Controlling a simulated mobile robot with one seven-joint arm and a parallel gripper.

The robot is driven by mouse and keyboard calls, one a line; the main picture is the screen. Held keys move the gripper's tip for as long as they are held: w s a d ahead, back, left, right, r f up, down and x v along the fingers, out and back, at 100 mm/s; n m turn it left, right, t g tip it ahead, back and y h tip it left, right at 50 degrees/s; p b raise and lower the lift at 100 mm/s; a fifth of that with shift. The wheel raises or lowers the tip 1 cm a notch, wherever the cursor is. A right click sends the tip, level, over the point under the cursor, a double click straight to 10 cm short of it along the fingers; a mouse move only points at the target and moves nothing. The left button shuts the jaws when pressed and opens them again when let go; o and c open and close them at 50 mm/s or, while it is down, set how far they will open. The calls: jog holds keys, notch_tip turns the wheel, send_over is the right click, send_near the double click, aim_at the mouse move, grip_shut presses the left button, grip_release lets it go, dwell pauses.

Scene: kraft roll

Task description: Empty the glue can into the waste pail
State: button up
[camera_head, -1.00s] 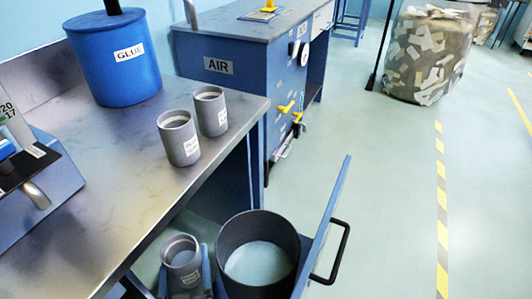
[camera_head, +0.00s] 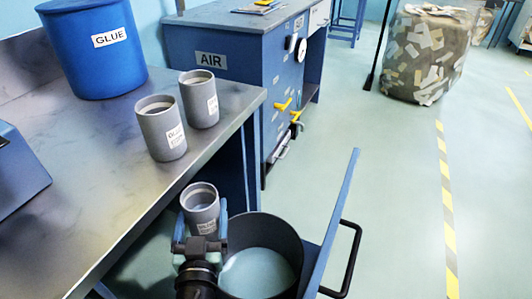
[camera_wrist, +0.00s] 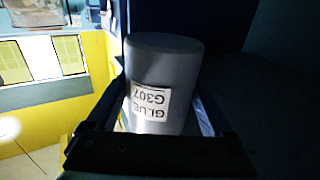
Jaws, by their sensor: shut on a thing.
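My gripper (camera_head: 203,232) is shut on a grey glue can (camera_head: 201,207), its fingers on both sides. In the head view the can is roughly upright, with its open top up; its contents cannot be told. In the wrist view the can (camera_wrist: 163,75) fills the middle, and its label reads GLUE G307. The dark round waste pail (camera_head: 288,233) is open-topped and stands just right of my gripper, with a pale inside. The can is at the pail's left, near rim height or above, not over its opening.
Two other grey labelled cans (camera_head: 161,130) (camera_head: 199,100) stand on the metal bench (camera_head: 110,180). A blue GLUE drum (camera_head: 92,50) stands behind them. An upright blue panel with a black handle (camera_head: 350,262) is right of the pail.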

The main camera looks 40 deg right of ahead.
aim_at(218, 223)
jog(key=shift+d+f, duration=0.1)
jog(key=shift+s+d+f+m+b, duration=0.25)
jog(key=shift+s+f+m+b, duration=0.15)
jog(key=shift+m+b, duration=0.7)
jog(key=shift+r, duration=0.25)
jog(key=shift+s+d+r+m+t+h, duration=0.3)
jog(key=shift+s+m, duration=0.05)
jog(key=shift+m, duration=0.55)
jog(key=shift+s+d+f+m+b, duration=0.2)
jog(key=shift+f+m+b, duration=0.1)
jog(key=shift+m+b, duration=0.25)
jog(key=shift+s+d+f+m+b, duration=0.15)
jog(key=shift+s+f+m+b, duration=0.1)
jog(key=shift+m+b, duration=0.3)
jog(key=m+b, duration=0.1)
jog(key=f+b, duration=0.1)
jog(key=f+m+h+b, duration=0.1)
jog(key=shift+s+d+m, duration=0.3)
jog(key=shift+s+d, duration=0.05)
jog(key=shift+s, duration=0.05)
jog(key=shift+f+m, duration=0.1)
jog(key=shift+m, duration=0.3)
